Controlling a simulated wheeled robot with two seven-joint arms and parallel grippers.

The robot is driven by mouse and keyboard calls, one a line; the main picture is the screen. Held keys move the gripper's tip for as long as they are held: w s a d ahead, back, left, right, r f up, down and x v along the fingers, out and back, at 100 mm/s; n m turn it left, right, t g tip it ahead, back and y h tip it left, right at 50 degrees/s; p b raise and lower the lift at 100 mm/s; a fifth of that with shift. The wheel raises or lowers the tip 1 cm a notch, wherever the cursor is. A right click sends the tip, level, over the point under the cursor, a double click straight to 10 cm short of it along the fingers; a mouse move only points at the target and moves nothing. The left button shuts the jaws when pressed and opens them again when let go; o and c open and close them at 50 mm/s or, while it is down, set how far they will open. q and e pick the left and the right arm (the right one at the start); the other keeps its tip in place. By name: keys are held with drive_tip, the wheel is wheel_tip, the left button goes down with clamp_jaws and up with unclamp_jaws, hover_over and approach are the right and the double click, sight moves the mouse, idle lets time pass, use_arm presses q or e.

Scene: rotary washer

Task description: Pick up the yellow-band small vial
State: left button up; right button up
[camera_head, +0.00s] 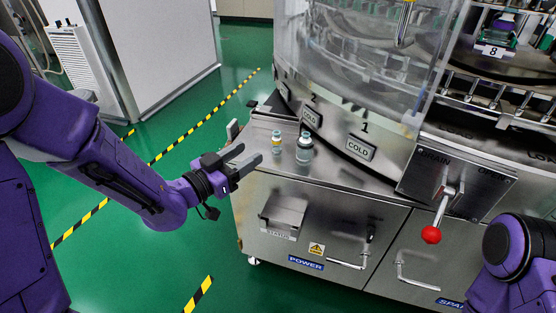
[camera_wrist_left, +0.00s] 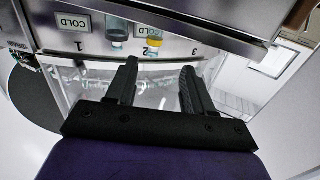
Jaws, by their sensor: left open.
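The small vial with the yellow band (camera_head: 276,142) stands upright on the steel ledge (camera_head: 330,178) of the washer. In the left wrist view the vial (camera_wrist_left: 154,42) shows beyond the fingertips, between their lines. My left gripper (camera_head: 250,154) is open and empty, just left of the vial in the head view, with its fingers pointing towards it and a small gap between. The left wrist view shows both fingers (camera_wrist_left: 159,68) apart with nothing held. My right gripper is out of view; only part of the right arm shows at lower right.
A larger clear vial with a dark band (camera_head: 305,150) stands close to the right of the small vial; it also shows in the left wrist view (camera_wrist_left: 117,34). The washer's curved front with COLD labels (camera_head: 360,148) rises behind. A red-knobbed lever (camera_head: 431,234) sticks out at right.

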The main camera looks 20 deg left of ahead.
sight(274, 138)
use_arm(q)
drive_tip(key=x, duration=0.5)
drive_tip(key=d+b+x, duration=0.1)
drive_tip(key=x, duration=0.4)
drive_tip(key=shift+s+r+b, duration=0.1)
drive_tip(key=shift+b, duration=0.2)
clamp_jaws()
